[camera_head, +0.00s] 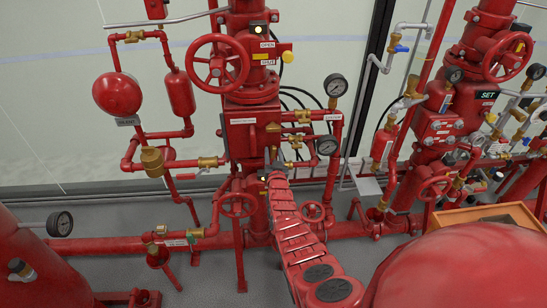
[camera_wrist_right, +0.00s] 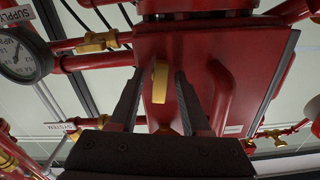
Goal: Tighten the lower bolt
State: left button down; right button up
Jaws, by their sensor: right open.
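A red valve column carries a red box-shaped housing (camera_head: 241,140) with white labels. My right gripper (camera_head: 276,161) is at the lower right front of this housing in the head view. In the right wrist view the housing (camera_wrist_right: 205,50) fills the middle. There my right gripper (camera_wrist_right: 158,78) is open, with its two dark fingers pointing at the housing. A brass-coloured lever-like part (camera_wrist_right: 160,84) shows between the fingers, with a gap on each side. I cannot tell which part is the lower bolt; my gripper hides some of the housing. My left gripper is not in view.
A pressure gauge (camera_head: 327,146) and red and brass pipes stand close right of my gripper. A red handwheel (camera_head: 217,61) is above, and smaller handwheels (camera_head: 238,205) are low beside my arm. A second valve column (camera_head: 440,125) stands to the right.

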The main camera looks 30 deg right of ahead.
grip_shut()
jog(key=shift+d+m+b, duration=0.1)
jog(key=shift+m+b, duration=0.3)
jog(key=shift+m, duration=0.3)
jog(key=shift+f+m+b, duration=0.1)
jog(key=shift+m+b, duration=0.2)
jog(key=shift+m, duration=0.8)
jog(key=shift+m+b, duration=0.85)
jog(key=shift+m, duration=0.85)
